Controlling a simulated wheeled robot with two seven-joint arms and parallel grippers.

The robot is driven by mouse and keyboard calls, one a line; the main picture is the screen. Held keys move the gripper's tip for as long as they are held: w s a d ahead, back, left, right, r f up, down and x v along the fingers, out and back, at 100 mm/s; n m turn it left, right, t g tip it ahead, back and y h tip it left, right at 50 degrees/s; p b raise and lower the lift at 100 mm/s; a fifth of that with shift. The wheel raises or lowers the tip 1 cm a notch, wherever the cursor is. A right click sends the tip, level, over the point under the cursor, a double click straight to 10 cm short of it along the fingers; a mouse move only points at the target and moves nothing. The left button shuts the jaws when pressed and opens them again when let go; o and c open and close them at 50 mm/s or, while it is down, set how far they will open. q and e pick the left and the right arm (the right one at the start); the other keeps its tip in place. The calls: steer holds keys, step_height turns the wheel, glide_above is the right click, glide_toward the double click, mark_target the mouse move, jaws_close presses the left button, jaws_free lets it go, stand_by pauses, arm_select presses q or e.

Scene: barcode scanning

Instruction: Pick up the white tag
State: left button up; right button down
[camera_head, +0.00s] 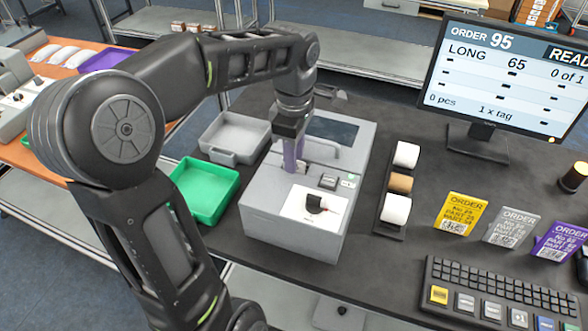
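A pale grey-white order tag (511,229) stands at the right of the dark table, between a yellow order tag (460,215) and a purple order tag (560,242). My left gripper (291,160) points down over the grey box-shaped machine (292,222), left of the tags and well apart from them. A narrow purplish piece shows at its fingertips; I cannot tell whether it is held, or whether the fingers are open or shut. No tag is clearly visible in the gripper. My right gripper is out of view.
A monitor (507,75) stands behind the tags and a keyboard (500,295) lies in front. Rolls on a dark holder (389,214) stand between machine and tags. A green tray (204,190) and a grey tray (234,136) lie left of the machine.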

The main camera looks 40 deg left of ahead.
arm_select(q)
steer(key=shift+c, duration=0.6)
jaws_close()
stand_by(1.1)
